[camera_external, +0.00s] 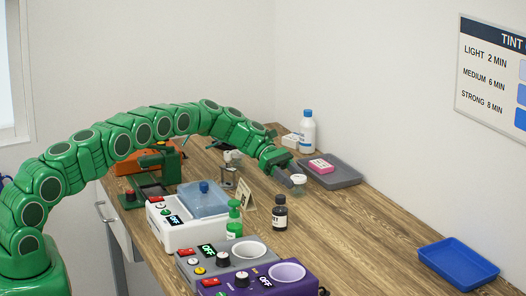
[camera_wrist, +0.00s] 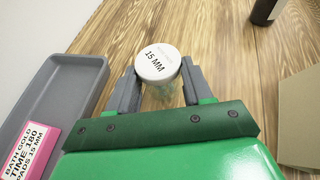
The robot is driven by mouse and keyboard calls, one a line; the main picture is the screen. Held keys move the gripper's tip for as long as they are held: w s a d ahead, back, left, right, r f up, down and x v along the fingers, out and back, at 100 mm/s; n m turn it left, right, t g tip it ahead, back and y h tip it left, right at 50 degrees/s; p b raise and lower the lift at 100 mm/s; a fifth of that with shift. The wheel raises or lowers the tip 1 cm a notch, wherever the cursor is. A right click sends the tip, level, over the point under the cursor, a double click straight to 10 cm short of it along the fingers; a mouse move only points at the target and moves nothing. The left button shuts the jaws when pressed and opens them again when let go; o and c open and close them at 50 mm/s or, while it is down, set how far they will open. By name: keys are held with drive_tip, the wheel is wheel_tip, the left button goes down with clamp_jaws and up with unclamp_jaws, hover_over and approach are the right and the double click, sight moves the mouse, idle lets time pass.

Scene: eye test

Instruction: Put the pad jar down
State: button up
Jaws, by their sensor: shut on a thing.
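The pad jar is a small clear jar with a white lid (camera_wrist: 157,63) marked "15 MM". My gripper (camera_wrist: 159,68) is shut on it, with one grey finger on each side. In the external view the jar (camera_external: 299,179) is at the tip of my gripper (camera_external: 291,177), over the wooden table just left of the grey tray (camera_external: 349,182). The jar looks upright. I cannot tell whether its base touches the table.
A dark bottle (camera_external: 280,214) stands close in front of the jar. A white bottle with a blue cap (camera_external: 307,132) stands behind the tray. A white machine (camera_external: 180,237) and a purple machine (camera_external: 238,287) stand nearer. The right table is clear up to a blue tray (camera_external: 457,266).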

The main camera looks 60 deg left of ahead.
drive_tip(key=shift+f, duration=0.1)
drive_tip(key=o, duration=1)
drive_tip(key=shift+o, duration=0.2)
drive_tip(key=v, duration=1.2)
